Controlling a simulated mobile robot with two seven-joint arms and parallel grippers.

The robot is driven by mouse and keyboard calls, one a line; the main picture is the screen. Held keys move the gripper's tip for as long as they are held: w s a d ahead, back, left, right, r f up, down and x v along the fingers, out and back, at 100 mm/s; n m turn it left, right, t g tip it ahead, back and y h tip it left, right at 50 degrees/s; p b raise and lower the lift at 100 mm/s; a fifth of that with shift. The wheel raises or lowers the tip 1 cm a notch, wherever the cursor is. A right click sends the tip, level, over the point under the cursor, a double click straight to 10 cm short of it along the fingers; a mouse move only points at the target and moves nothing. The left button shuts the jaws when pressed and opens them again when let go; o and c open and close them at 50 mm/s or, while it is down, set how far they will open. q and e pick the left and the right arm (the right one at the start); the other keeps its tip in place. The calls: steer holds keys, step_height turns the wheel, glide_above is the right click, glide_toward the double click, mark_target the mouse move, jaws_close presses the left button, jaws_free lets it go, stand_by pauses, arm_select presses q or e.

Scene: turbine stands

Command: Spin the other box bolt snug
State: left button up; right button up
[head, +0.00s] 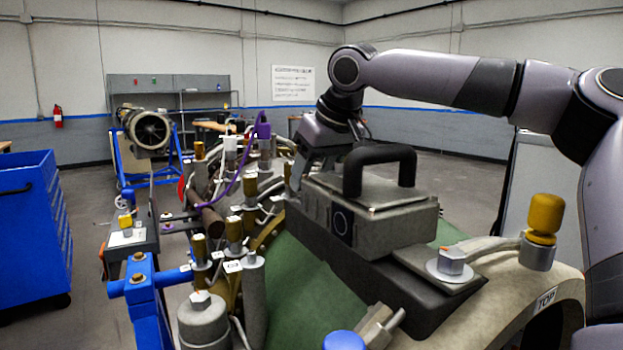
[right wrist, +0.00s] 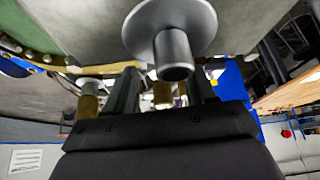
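The grey box (head: 370,208) with a black handle (head: 380,160) sits on a dark mount on the turbine casing. The near box bolt (head: 450,262), with a round washer, sits on the bracket at the box's right end. My right arm reaches over from the right. My right gripper (head: 300,172) points down at the box's far left end, its tips partly hidden. In the right wrist view, the gripper's two fingers (right wrist: 160,90) stand apart. A grey bolt (right wrist: 172,55) with a wide round flange shows above and between them; contact cannot be told. My left gripper is not in view.
Pipes and gold-capped fittings (head: 234,232) crowd the casing left of the box. A gold-capped post (head: 543,215) stands right of the near bolt. A blue cabinet (head: 40,225) stands at the left; floor is open behind the casing.

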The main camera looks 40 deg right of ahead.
steer(key=shift+o, duration=0.8)
steer(key=shift+r, duration=0.1)
steer(key=shift+r, duration=2.4)
